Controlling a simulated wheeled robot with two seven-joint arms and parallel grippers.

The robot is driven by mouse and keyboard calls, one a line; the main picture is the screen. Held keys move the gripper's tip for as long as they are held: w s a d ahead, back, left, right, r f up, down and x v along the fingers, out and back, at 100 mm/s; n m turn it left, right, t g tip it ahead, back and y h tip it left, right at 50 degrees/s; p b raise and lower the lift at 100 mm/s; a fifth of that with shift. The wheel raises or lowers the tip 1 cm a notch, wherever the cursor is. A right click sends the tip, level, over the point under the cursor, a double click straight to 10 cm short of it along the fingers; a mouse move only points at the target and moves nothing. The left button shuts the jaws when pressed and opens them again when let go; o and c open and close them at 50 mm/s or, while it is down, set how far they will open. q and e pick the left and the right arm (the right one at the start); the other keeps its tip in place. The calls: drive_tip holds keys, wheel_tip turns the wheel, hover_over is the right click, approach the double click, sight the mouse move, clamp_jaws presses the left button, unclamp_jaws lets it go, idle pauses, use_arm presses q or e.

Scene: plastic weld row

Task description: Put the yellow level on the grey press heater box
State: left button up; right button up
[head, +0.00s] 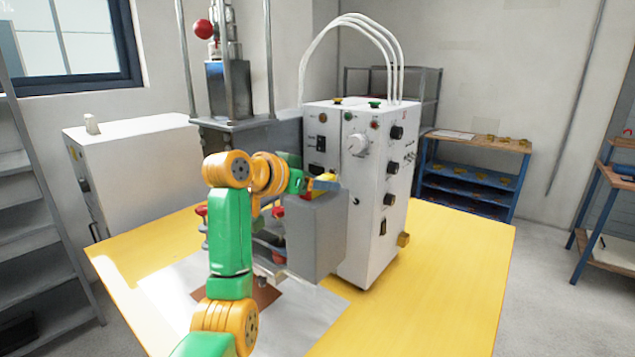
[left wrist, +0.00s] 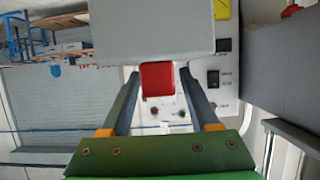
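The yellow level (head: 325,179) lies on top of the grey press heater box (head: 318,238), mostly hidden behind my left gripper in the head view. In the left wrist view, which is upside down, a red block (left wrist: 158,79), apparently the level's end, stands against the edge of the grey box (left wrist: 150,28). My left gripper (head: 322,186) is at the top of the box with one finger on each side of the level. In the left wrist view the fingers (left wrist: 159,72) are apart, with narrow gaps beside the red block. My right gripper is not in view.
A white control cabinet (head: 370,190) with knobs and hoses stands close behind the heater box. The press frame (head: 228,90) with a red ball knob rises behind my left arm. The yellow table (head: 450,275) is clear at the right. A blue shelf (head: 470,185) stands behind.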

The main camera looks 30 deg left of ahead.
use_arm(q)
drive_tip(key=shift+r, duration=0.1)
drive_tip(key=d+b+v, duration=0.1)
drive_tip(key=b+v, duration=0.1)
drive_tip(key=v, duration=1)
drive_tip(key=shift+a, duration=0.45)
